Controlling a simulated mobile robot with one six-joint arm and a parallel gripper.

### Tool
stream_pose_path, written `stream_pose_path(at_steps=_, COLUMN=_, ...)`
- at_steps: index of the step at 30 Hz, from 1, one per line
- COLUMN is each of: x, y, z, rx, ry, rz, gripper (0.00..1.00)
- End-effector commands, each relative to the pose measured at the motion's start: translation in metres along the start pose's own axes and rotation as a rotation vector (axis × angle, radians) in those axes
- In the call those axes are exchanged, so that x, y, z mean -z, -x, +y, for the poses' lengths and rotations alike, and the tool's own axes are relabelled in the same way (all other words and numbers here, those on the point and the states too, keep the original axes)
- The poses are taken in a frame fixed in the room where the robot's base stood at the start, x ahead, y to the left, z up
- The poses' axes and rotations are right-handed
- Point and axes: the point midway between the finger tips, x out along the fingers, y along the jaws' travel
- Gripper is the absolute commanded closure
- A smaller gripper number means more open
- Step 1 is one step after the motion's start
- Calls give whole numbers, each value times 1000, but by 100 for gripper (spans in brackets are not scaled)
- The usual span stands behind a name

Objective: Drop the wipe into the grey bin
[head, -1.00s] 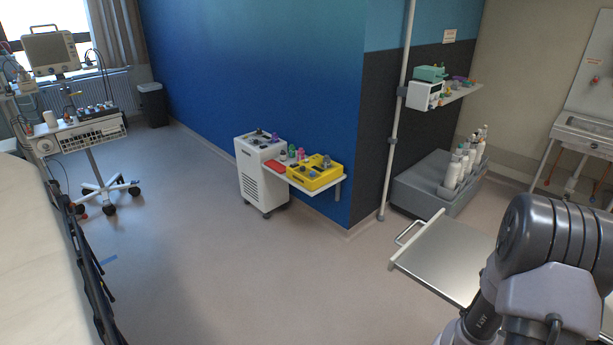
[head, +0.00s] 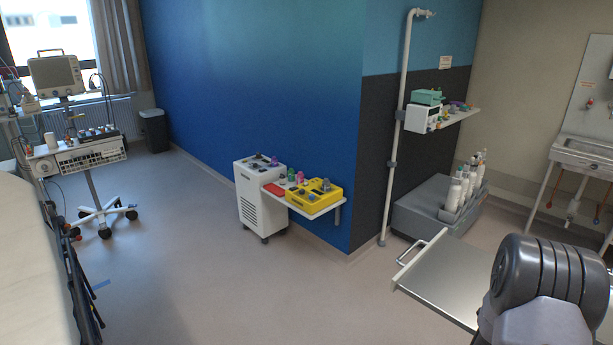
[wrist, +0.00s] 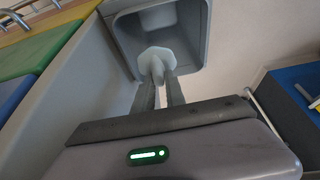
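In the head view only my arm shows at the lower right; my gripper and the wipe are out of sight there.
In the wrist view, green and blue surfaces (wrist: 32,50) lie left and a dark blue-topped item (wrist: 295,85) right. In the head view, a metal-topped table (head: 445,275) stands near my arm, a yellow tray (head: 315,198) sits mid-room, and a dark lidded bin (head: 153,132) stands far back.

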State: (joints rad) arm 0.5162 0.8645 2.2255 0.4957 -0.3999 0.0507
Motion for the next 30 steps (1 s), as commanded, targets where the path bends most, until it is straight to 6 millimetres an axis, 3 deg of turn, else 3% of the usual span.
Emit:
stream_pose_path(at_steps=1, x=0, y=0, z=0, rx=0, ry=0, rz=0, gripper=73)
stream_pose_path(at_steps=3, x=0, y=0, z=0, rx=0, ry=0, rz=0, gripper=61)
stream_pose_path(at_steps=14, x=1, y=7, z=0, rx=0, ry=0, rz=1, gripper=61)
stream_pose_path(at_steps=30, x=2, y=133, z=0, rx=1, ry=1, rz=1, gripper=61)
